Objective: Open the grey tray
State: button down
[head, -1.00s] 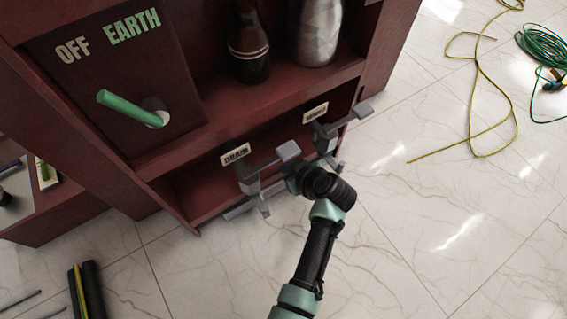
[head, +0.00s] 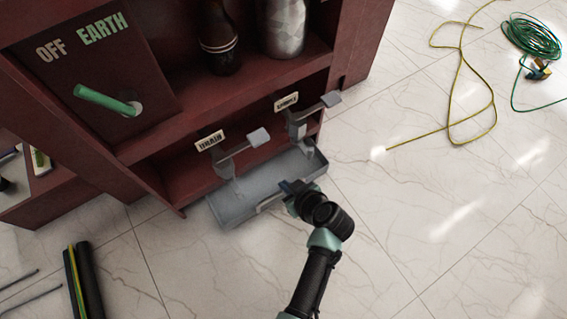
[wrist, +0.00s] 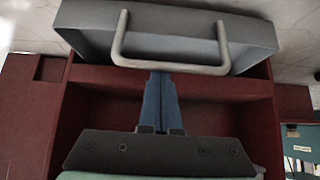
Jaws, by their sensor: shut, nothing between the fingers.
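The grey tray (head: 262,180) sticks out from the bottom compartment of the dark red cabinet (head: 75,130), and its open inside shows empty in the head view. In the wrist view the tray (wrist: 90,22) is at the top, with its pale U-shaped handle (wrist: 122,40) in front. My gripper (head: 288,187) is at the tray's front side, by the handle. In the wrist view its blue fingers (wrist: 160,76) are together, with nothing between them. Their tips meet the handle's bar; whether they are hooked behind it is hard to tell.
Two grey levers (head: 257,137) (head: 329,99) with labels stick out above the tray. A green switch handle (head: 105,100) is on the cabinet's left panel. A bottle (head: 220,40) and a silver container (head: 288,25) stand on the shelf.

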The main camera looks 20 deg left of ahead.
jog(key=s+d+p, duration=0.1)
jog(key=s+d, duration=0.5)
jog(key=d, duration=0.1)
jog(key=shift+d, duration=0.2)
jog(key=shift+f, duration=0.1)
